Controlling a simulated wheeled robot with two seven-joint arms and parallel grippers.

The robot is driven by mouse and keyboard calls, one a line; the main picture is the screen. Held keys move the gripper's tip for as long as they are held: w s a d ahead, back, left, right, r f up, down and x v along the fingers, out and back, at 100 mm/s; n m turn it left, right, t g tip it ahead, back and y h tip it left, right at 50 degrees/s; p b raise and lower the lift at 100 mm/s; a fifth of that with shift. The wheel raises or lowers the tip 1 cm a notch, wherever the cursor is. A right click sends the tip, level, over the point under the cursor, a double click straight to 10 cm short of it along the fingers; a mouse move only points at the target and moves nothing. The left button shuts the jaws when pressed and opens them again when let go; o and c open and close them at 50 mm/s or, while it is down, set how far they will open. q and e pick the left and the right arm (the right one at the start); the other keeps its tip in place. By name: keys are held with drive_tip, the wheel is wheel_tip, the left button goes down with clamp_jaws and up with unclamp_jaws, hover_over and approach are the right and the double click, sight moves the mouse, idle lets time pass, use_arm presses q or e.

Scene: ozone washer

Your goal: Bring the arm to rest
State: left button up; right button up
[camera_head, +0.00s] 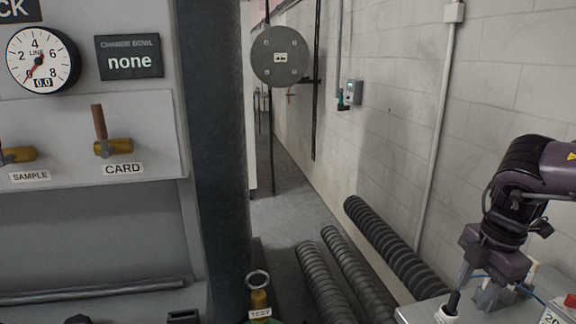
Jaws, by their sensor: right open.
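My right arm comes in from the right edge, dark purple and bent downward. My right gripper (480,288) hangs low at the right, over a pale grey surface (415,314) at the bottom right. It is open, and I see nothing held in it. A short black-topped rod with a white base (447,312) is close to its left side; I cannot tell if they touch. My left gripper is not in view.
A grey panel on the left has a gauge (43,60), a "none" display (129,56) and a CARD valve lever (113,146). A ring-topped TEST valve (258,295) is at the bottom. Ribbed hoses (395,245) lie along the white wall. A narrow floor passage (285,220) is clear.

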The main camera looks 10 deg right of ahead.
drive_tip(key=s+a+f+m+t+y, duration=0.1)
drive_tip(key=a+f+t, duration=0.3)
drive_tip(key=f, duration=0.7)
drive_tip(key=a+f+m+t+y, duration=0.1)
drive_tip(key=a+f+m+t, duration=0.15)
drive_tip(key=a+f, duration=0.6)
drive_tip(key=s+a+f+m+g+h, duration=0.35)
drive_tip(key=s+a+m, duration=0.55)
drive_tip(key=s+m, duration=0.45)
wheel_tip(320, 180, down, 32)
drive_tip(key=s+g+b, duration=0.2)
drive_tip(key=b, duration=0.3)
use_arm(q)
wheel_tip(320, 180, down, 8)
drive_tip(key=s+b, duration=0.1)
drive_tip(key=b, duration=0.2)
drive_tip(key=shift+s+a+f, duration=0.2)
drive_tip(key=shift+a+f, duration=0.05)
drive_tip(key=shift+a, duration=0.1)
use_arm(e)
drive_tip(key=s+d+f+n+g, duration=0.1)
drive_tip(key=s+d+f, duration=0.2)
drive_tip(key=s+f, duration=1.6)
wheel_tip(320, 180, down, 4)
drive_tip(key=shift+s+d+f+y, duration=0.15)
drive_tip(key=shift+s+f+y, duration=0.1)
drive_tip(key=shift+s+y, duration=0.1)
